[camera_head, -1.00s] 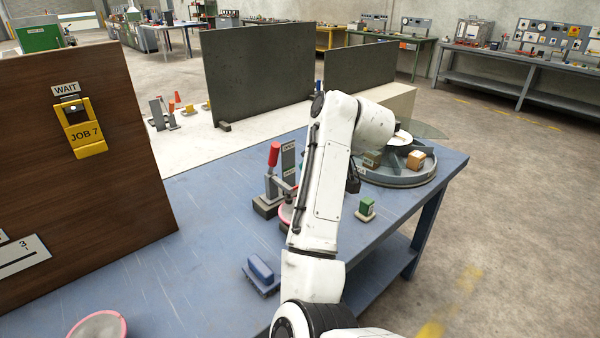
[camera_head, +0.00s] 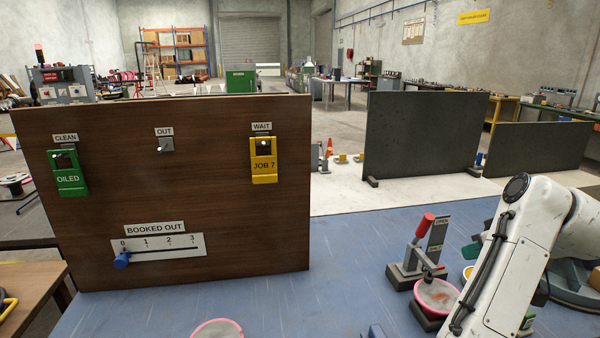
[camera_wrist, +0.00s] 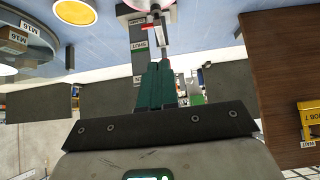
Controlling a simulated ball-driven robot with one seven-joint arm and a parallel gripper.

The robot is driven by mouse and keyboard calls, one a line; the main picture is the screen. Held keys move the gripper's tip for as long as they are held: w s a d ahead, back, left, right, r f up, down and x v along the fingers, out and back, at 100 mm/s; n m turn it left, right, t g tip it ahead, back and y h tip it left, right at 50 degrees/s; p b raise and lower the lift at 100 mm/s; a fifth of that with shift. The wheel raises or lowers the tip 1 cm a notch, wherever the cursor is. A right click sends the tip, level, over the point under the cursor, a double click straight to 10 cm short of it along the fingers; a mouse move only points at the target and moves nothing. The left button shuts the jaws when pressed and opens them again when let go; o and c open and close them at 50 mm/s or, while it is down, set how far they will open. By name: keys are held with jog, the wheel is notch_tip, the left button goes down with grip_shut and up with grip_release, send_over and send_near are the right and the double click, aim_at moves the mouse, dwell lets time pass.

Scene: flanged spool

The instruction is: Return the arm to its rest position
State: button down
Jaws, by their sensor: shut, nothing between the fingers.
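My white arm (camera_head: 510,255) stands at the right of the head view, bent at its elbow above the blue table (camera_head: 300,305). It hides my gripper's fingers or leaves them hard to pick out there. In the wrist view my gripper (camera_wrist: 160,72) shows its two dark green fingers together, with nothing between them. Beyond the fingertips in that view is the toggle clamp (camera_wrist: 150,28) with its SHUT label. The head view shows the clamp's red handle (camera_head: 424,226) tilted upward, left of my arm. I cannot tell the distance from fingers to clamp.
A brown board (camera_head: 200,215) with a green OILED tag (camera_head: 68,176), a yellow JOB 7 tag (camera_head: 264,166) and a blue slider knob (camera_head: 121,260) at 0 stands at the left. Dark screens (camera_head: 420,135) stand behind. A pink-rimmed dish (camera_head: 437,294) sits by the clamp.

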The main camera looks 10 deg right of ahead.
jog(key=s+a+f+g+h, duration=0.1)
jog(key=s+a+f+g, duration=0.25)
jog(key=s+f, duration=0.9)
jog(key=s+a+f+g, duration=0.2)
jog(key=s+a+f, duration=0.2)
jog(key=s+f, duration=0.8)
jog(key=s+a+f+g, duration=0.1)
jog(key=s+a+f, duration=0.2)
jog(key=s, duration=0.3)
jog(key=s+a+f+g, duration=0.1)
jog(key=s+a+f, duration=0.2)
jog(key=s, duration=0.2)
jog(key=shift+s+a+f+m+y, duration=0.15)
jog(key=shift+s+a+m+y, duration=0.15)
jog(key=shift+s+a+m, duration=0.1)
